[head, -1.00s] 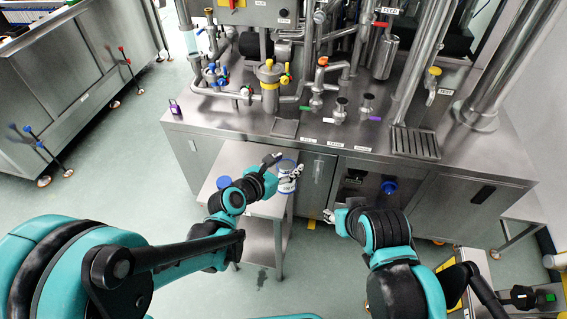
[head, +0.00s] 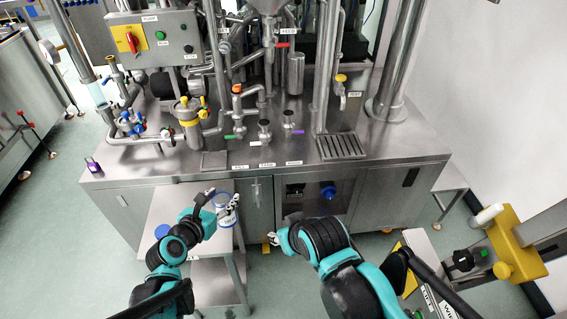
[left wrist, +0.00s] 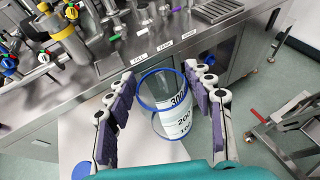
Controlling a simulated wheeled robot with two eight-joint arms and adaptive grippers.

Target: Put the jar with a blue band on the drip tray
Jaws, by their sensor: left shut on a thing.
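The clear jar with a blue band (head: 228,221) and a white printed label is held in my left gripper (head: 222,204), at the right edge of a small side table. In the left wrist view, the jar (left wrist: 165,108) sits between the two purple-padded fingers (left wrist: 163,113), its blue rim facing the camera. I cannot tell if its base touches the table. The drip tray (head: 342,147), a slotted steel grate, lies on the counter to the right and beyond; it also shows in the left wrist view (left wrist: 218,10). My right gripper (head: 272,239) is low before the cabinet; its fingers are too small to read.
The side table (head: 185,210) also bears a blue round object (head: 162,231). A yellow fixture (head: 515,245) stands at right.

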